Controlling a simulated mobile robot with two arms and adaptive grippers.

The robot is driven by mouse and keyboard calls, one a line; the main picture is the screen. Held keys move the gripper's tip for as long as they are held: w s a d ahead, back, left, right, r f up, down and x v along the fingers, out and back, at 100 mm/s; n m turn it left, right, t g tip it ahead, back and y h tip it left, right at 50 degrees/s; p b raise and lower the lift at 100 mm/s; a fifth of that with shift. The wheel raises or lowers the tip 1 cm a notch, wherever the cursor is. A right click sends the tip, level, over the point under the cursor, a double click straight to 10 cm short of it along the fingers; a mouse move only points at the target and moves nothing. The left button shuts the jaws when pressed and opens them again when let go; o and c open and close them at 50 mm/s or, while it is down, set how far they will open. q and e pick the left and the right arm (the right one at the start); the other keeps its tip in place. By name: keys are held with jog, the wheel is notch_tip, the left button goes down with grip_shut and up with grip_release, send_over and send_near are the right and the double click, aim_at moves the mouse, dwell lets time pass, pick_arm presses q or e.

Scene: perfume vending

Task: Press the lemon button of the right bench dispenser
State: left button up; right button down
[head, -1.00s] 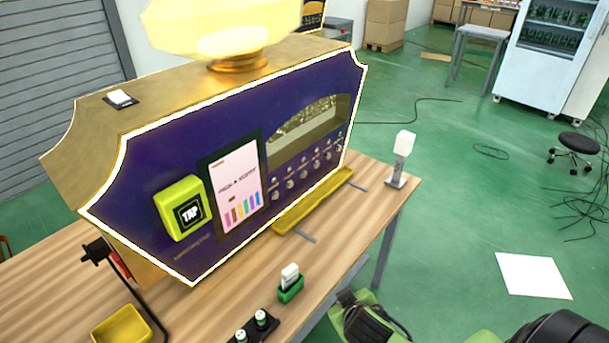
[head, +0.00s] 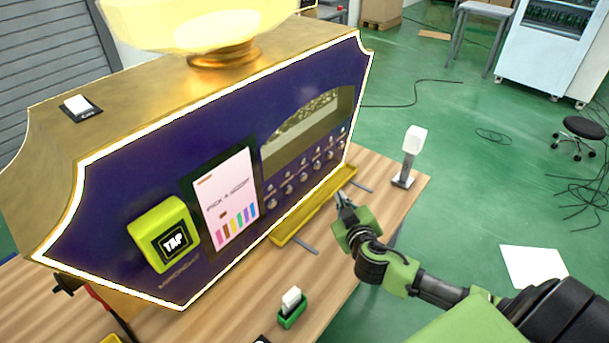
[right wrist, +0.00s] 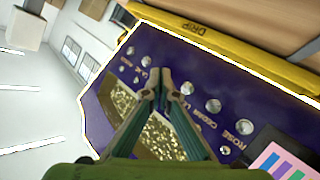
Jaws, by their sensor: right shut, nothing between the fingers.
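The perfume dispenser (head: 110,210) has a dark purple front with a white glowing edge and stands on the wooden bench. A row of round silver buttons (head: 303,177) runs under its window. In the right wrist view, rose (right wrist: 245,127) and cedar (right wrist: 213,105) can be read; the label beside the silver button (right wrist: 187,88) is partly covered, so I cannot tell for sure which is lemon. My right gripper (head: 343,202) is shut and empty in front of the panel's right end. Its fingertips (right wrist: 160,92) overlap the button row in the wrist view; contact cannot be told. My left gripper is out of view.
A yellow drip tray (head: 285,232) lies below the buttons. A yellow-green TAP reader (head: 165,235) and a colour card (head: 228,200) are on the panel. A green holder with a white piece (head: 291,308) and a white-topped stand (head: 410,155) are on the bench (head: 240,300).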

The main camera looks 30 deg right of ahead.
aim_at(304, 177)
pick_arm(q)
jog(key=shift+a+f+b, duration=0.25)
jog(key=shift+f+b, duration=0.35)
jog(key=shift+b, duration=0.05)
pick_arm(e)
jog(key=w+a, duration=0.3)
jog(key=w, duration=0.5)
jog(key=shift+a, duration=0.2)
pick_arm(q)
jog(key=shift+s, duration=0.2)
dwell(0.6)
pick_arm(e)
jog(key=shift+w, duration=0.15)
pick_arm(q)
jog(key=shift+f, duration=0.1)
pick_arm(e)
jog(key=shift+w+a, duration=0.15)
jog(key=shift+w, duration=0.15)
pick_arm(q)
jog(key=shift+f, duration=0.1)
pick_arm(e)
jog(key=shift+w+a, duration=0.15)
jog(key=shift+w, duration=0.3)
dwell(0.4)
jog(key=shift+s, duration=0.2)
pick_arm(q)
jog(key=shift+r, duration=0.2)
pick_arm(e)
jog(key=shift+s+d, duration=0.3)
jog(key=shift+s, duration=0.35)
